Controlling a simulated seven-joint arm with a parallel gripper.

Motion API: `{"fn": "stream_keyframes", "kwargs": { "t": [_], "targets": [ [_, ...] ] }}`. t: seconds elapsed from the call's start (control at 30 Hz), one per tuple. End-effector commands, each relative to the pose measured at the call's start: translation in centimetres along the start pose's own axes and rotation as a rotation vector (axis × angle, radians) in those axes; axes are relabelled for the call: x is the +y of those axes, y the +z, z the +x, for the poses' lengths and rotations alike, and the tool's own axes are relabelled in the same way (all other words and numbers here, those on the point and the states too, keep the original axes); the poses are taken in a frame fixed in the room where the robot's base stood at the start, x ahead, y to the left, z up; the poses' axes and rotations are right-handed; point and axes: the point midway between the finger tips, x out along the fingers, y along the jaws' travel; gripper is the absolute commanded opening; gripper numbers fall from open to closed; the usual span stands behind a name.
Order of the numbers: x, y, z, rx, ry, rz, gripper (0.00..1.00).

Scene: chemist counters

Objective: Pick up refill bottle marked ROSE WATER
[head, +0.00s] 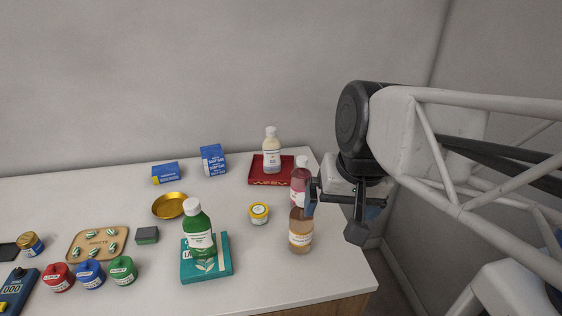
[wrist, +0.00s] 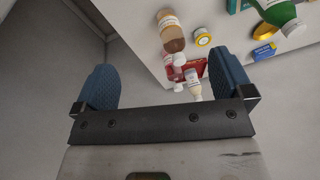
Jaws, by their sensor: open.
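A pink bottle (head: 299,181) with a pale cap stands near the right end of the counter, partly hidden by an amber bottle (head: 301,232) in front of it. I cannot read either label, so I cannot confirm which is ROSE WATER. My gripper (head: 335,207) is open and empty, just right of these bottles and over the counter's right edge. In the wrist view its blue fingers stand wide apart (wrist: 162,84). The amber bottle (wrist: 172,32) shows beyond them, with the pink bottle (wrist: 171,73) partly behind it.
A cream bottle (head: 271,155) stands on a red tray (head: 285,181) behind. A green bottle (head: 200,240) stands on a teal book or box (head: 221,268). A yellow-lidded jar (head: 258,213) is left of the amber bottle. The wall runs behind the counter.

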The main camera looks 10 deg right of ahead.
Motion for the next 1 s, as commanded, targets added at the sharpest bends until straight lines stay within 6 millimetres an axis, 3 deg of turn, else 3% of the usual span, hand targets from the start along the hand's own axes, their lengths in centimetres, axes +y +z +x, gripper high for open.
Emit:
{"fn": "stream_keyframes", "kwargs": {
  "t": [0.27,0.53,0.77,1.0],
  "targets": [
    [-2.1,-3.6,1.3,-0.050,-0.185,0.353,0.98],
    [-3.8,-9.5,2.5,-0.140,-0.421,0.843,0.98],
    [-3.6,-15.4,3.4,-0.240,-0.616,1.266,0.98],
    [-1.9,-21.5,4.2,-0.358,-0.809,1.671,0.98]
  ]
}}
